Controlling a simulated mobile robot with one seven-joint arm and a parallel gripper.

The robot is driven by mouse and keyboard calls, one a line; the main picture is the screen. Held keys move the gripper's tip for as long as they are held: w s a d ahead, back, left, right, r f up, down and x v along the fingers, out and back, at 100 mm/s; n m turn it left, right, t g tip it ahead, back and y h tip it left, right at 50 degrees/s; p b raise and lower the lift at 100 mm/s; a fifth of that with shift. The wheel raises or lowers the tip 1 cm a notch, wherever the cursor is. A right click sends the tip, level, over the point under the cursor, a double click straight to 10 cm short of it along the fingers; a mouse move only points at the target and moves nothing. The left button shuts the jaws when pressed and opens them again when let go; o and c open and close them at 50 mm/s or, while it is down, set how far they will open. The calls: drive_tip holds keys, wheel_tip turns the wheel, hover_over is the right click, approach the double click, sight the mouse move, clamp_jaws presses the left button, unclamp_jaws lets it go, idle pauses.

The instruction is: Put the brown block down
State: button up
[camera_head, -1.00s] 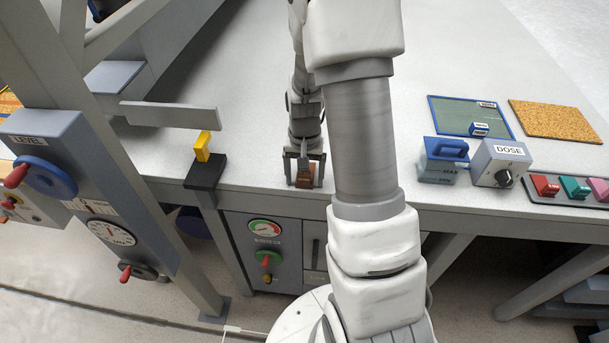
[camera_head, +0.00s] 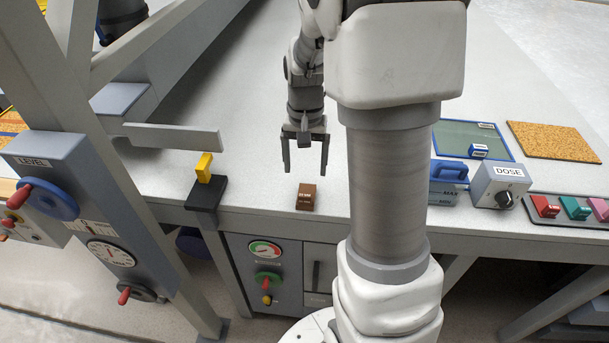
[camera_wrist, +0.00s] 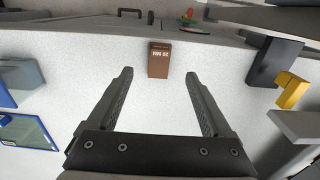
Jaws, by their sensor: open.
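The brown block (camera_head: 306,197) stands on the light grey table top near its front edge, with small white lettering on it. It also shows in the wrist view (camera_wrist: 159,60), beyond the fingertips and in line with the gap between them. My gripper (camera_head: 306,172) is open and empty, behind and apart from the block. Both fingers show spread wide in the wrist view (camera_wrist: 159,75). Nothing is between them.
A yellow toggle (camera_head: 204,168) on a dark base and a grey bar (camera_head: 172,137) are left of the block. A blue-handled container (camera_head: 449,182), a DOSE box (camera_head: 498,185) and coloured buttons (camera_head: 575,208) are at right. Table around the block is clear.

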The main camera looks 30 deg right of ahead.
drive_tip(key=s+a+r+n+t, duration=0.2)
drive_tip(key=s+a+r+n, duration=0.1)
drive_tip(key=s+a+r, duration=0.2)
drive_tip(key=s+a+r+n+t, duration=0.3)
drive_tip(key=s+a+r, duration=0.3)
drive_tip(key=s+r, duration=0.4)
drive_tip(key=shift+s+r+n+t, duration=0.3)
drive_tip(key=shift+s+n, duration=0.1)
drive_tip(key=shift+s, duration=0.3)
drive_tip(key=shift+a, duration=0.1)
